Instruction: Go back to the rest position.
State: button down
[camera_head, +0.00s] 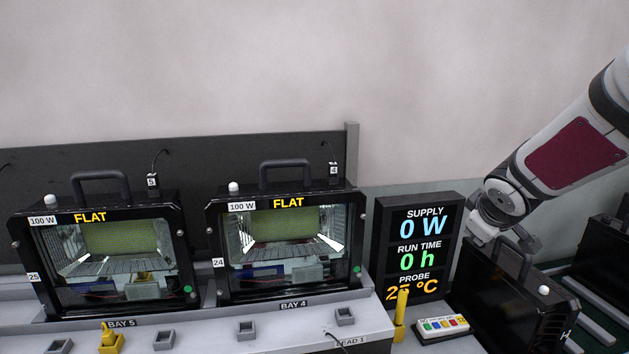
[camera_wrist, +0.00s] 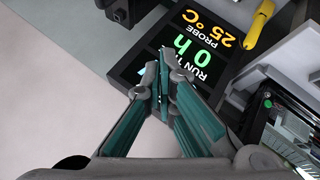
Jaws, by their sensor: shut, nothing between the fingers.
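My gripper (camera_wrist: 160,82) is shut and empty in the wrist view, its two green-sided fingers meeting at the tips. The display panel (camera_wrist: 196,50) lies beyond the fingertips in that view. In the head view my arm comes in from the upper right and its wrist end is beside the right edge of the display panel (camera_head: 413,243), above a black housing (camera_head: 515,300) with a handle. The fingers are hard to make out there. The panel reads 0 W, 0 h and 25 °C.
Two floodlight housings (camera_head: 105,300) (camera_head: 285,298) marked FLAT stand in bays 5 and 4. A yellow probe (camera_head: 401,310) and a button box (camera_head: 441,328) are before the panel. Another yellow part (camera_head: 108,340) stands at the front left. The wall space above is clear.

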jog(key=s+a+r+m+g+y, duration=0.1)
jog(key=s+a, duration=0.3)
jog(key=s, duration=0.5)
jog(key=s+a+r+m+g+y, duration=0.1)
jog(key=s+a, duration=0.4)
jog(key=s, duration=0.5)
jog(key=s+a+r+m+y, duration=0.1)
jog(key=s+a+m, duration=0.3)
jog(key=s, duration=0.6)
jog(key=shift+a+r+g, duration=0.4)
jog(key=shift+a+r, duration=0.3)
jog(key=shift+a, duration=0.1)
